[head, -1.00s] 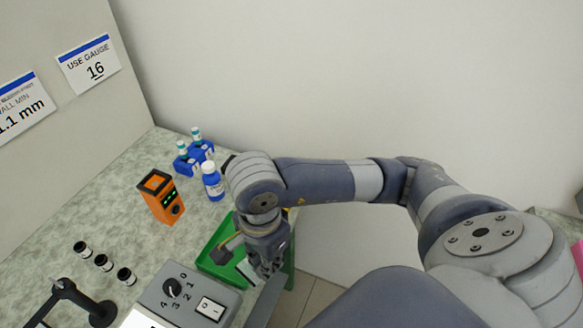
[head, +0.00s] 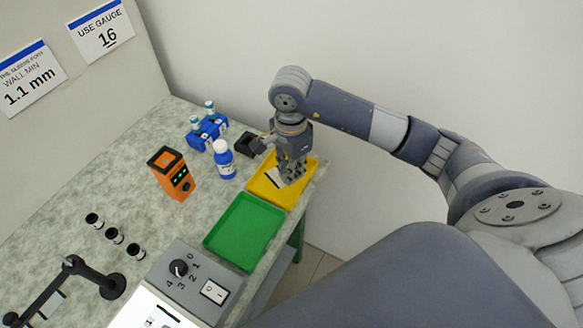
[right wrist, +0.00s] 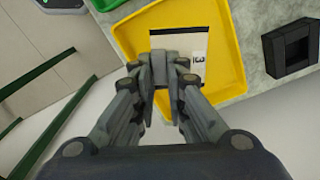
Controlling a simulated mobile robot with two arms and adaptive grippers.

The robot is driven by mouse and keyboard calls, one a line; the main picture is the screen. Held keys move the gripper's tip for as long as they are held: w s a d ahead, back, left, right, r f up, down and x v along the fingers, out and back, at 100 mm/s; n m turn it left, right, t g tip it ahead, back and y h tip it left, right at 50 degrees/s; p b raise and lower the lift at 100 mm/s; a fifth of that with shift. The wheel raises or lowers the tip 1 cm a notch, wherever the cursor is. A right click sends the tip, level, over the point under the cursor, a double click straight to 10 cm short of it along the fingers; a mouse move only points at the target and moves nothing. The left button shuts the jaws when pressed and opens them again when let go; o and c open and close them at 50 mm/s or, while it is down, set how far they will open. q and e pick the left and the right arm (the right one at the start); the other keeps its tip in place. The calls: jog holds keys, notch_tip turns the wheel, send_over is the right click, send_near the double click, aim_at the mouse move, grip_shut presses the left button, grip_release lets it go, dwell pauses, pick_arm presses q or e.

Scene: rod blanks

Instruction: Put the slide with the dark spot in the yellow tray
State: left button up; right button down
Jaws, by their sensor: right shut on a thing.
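The yellow tray (head: 303,164) lies at the table's right edge, and it also fills the upper middle of the right wrist view (right wrist: 222,30). My right gripper (head: 290,175) is over the tray, pointing down. My left gripper is out of view.
An empty green tray (head: 245,228) sits in front of the yellow one. A black square holder (head: 247,144), blue bottle (head: 223,160), blue rack (head: 207,135) and orange device (head: 172,174) stand nearby. A grey dial box (head: 195,279) and several black-and-white cylinders are nearer.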

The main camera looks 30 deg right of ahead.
jog(key=shift+w+d, duration=0.45)
jog(key=shift+w, duration=0.2)
jog(key=shift+f, duration=0.15)
notch_tip(320, 180, down, 3)
jog(key=shift+r+p, duration=0.1)
jog(key=shift+p, duration=0.6)
jog(key=shift+f, duration=0.4)
jog(key=c, duration=2)
grip_release()
jog(key=shift+b, duration=0.3)
jog(key=shift+c, duration=0.2)
jog(key=shift+o, duration=0.7)
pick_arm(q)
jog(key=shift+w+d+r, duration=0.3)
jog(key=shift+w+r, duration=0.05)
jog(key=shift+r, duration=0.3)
